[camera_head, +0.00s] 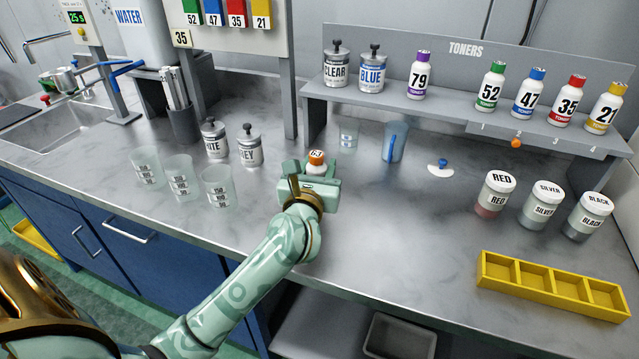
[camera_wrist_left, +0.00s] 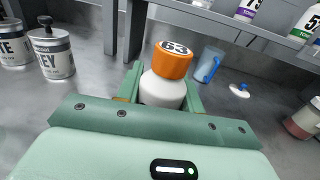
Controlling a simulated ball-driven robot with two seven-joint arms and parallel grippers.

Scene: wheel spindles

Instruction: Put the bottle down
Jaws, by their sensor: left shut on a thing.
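The bottle (camera_head: 317,160) is white with an orange cap marked 63. It stands upright between the fingers of my left gripper (camera_head: 310,178), which is shut on it over the grey worktop. In the left wrist view the bottle (camera_wrist_left: 167,75) sits between the two green fingers of the gripper (camera_wrist_left: 163,92). Its lower part is hidden by the gripper, so I cannot tell whether its base touches the worktop. My right gripper is not in view.
Clear beakers (camera_head: 218,187) and the GREY can (camera_head: 249,147) stand to the left. A blue-handled jug (camera_head: 394,143) and small beaker (camera_head: 348,135) stand behind. The toner shelf (camera_head: 400,97) holds several bottles. RED jar (camera_head: 495,194) and yellow tray (camera_head: 553,288) are right. Worktop right of the gripper is clear.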

